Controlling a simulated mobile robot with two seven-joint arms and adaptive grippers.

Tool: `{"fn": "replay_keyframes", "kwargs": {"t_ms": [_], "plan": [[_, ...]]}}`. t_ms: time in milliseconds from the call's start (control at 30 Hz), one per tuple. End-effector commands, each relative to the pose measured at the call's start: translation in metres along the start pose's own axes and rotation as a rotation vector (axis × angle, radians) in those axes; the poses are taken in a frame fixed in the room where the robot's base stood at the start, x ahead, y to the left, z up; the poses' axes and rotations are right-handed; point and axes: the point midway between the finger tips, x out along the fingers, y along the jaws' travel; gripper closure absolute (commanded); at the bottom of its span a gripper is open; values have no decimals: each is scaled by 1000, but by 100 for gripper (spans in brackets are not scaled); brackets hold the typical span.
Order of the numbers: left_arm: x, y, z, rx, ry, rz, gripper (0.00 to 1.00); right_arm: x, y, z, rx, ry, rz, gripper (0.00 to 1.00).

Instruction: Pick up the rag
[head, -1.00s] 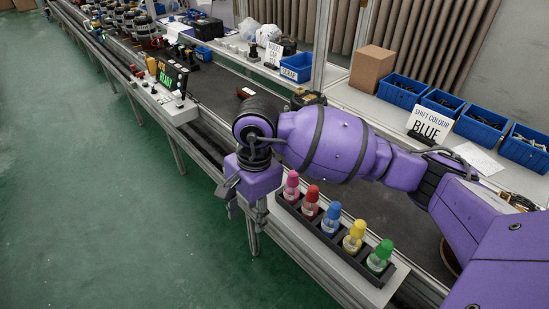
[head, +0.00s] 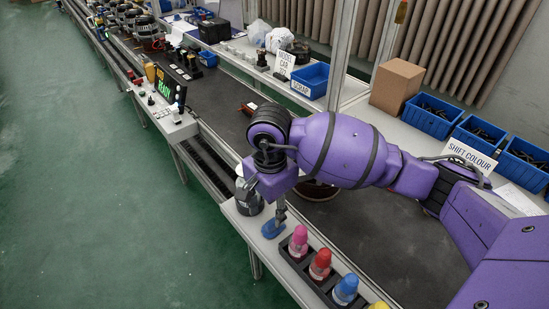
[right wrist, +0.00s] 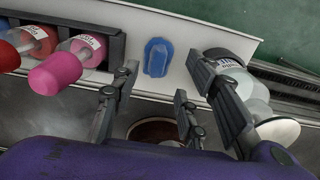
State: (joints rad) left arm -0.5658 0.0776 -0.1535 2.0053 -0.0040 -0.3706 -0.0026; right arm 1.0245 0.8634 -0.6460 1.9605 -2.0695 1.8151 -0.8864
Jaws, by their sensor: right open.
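The small blue rag (head: 272,229) lies folded on the pale ledge at the front of the line, between the bottle rack and a grey container. In the right wrist view the rag (right wrist: 157,57) lies flat ahead of the fingers. My right gripper (head: 268,207) points down close above the rag, and its arm hides part of the surroundings. In the right wrist view the gripper (right wrist: 164,72) is open, with fingers to either side of the rag and nothing between them. My left gripper is not in view.
A black rack holds bottles with pink (head: 298,241), red (head: 320,264), blue and yellow caps, close beside the rag. On the other side stands a labelled container (right wrist: 234,78), close to the right-hand finger. A control box (head: 172,120) sits farther along the ledge.

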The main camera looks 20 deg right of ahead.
Motion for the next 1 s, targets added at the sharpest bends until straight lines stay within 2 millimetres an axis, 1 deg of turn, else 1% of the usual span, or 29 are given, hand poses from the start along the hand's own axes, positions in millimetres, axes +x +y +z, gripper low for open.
{"fn": "replay_keyframes", "kwargs": {"t_ms": [200, 300, 400, 600, 633, 667, 900, 933, 1000], "plan": [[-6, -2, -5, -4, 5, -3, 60, 30, 6, -2, 3, -1, 1, 59], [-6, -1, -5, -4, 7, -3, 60, 43, 5, -2, 2, -1, 1, 59], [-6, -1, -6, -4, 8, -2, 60, 49, 4, -3, 2, 0, -1, 59], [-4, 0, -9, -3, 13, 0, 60, 50, 4, -3, 2, 1, -1, 59], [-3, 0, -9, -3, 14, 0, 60, 50, 4, -3, 2, 1, -1, 61], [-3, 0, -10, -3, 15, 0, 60, 50, 5, -3, 2, 1, -1, 65], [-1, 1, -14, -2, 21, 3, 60, 50, 5, -3, 2, 1, -1, 96], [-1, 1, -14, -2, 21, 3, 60, 50, 5, -3, 2, 1, -1, 99], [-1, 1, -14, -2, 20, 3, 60, 50, 4, -3, 2, 1, -1, 100]]}}
